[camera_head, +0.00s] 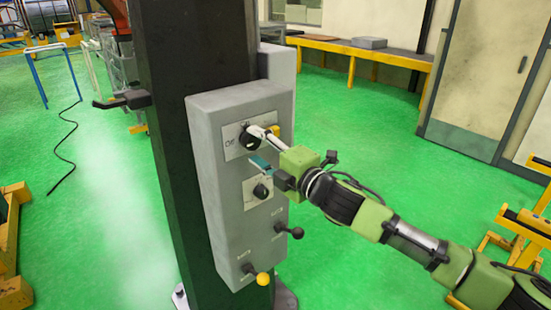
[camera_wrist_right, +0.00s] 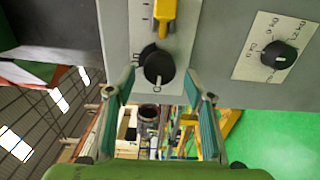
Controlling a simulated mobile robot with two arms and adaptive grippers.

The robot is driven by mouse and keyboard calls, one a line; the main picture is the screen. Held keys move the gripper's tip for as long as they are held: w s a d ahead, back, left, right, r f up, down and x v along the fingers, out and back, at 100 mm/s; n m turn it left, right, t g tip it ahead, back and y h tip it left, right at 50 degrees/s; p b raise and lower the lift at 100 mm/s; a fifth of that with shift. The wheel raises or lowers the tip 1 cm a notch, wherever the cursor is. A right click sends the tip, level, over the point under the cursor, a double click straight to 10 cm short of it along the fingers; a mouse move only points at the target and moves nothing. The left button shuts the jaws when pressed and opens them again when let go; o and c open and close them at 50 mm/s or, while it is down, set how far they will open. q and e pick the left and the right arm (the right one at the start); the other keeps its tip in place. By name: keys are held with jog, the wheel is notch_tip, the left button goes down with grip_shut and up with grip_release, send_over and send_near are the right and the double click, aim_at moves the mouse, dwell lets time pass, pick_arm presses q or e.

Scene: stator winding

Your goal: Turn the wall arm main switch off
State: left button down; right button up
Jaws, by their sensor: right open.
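The grey control box (camera_head: 225,190) is mounted on a dark column. The main switch (camera_head: 250,137) is a black rotary knob on a pale plate near the box's top, marked "Off" at its left, with a yellow part (camera_head: 274,131) to its right. My right gripper (camera_head: 255,150) is open and empty in front of this plate. In the right wrist view the black knob (camera_wrist_right: 158,68) lies ahead, between the two teal-padded fingertips (camera_wrist_right: 159,84), and the yellow part (camera_wrist_right: 164,20) is above it. Whether the fingers touch the knob I cannot tell. My left gripper is out of view.
Below the main switch is a second black knob (camera_head: 261,191). Lower are a black-tipped lever (camera_head: 296,232) and a yellow-tipped lever (camera_head: 263,279). The second knob also shows in the right wrist view (camera_wrist_right: 279,55). Green floor (camera_head: 350,120) is open to the right of the column.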

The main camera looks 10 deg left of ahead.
jog(key=v, duration=1)
jog(key=shift+s+d, duration=0.25)
jog(key=shift+d, duration=0.05)
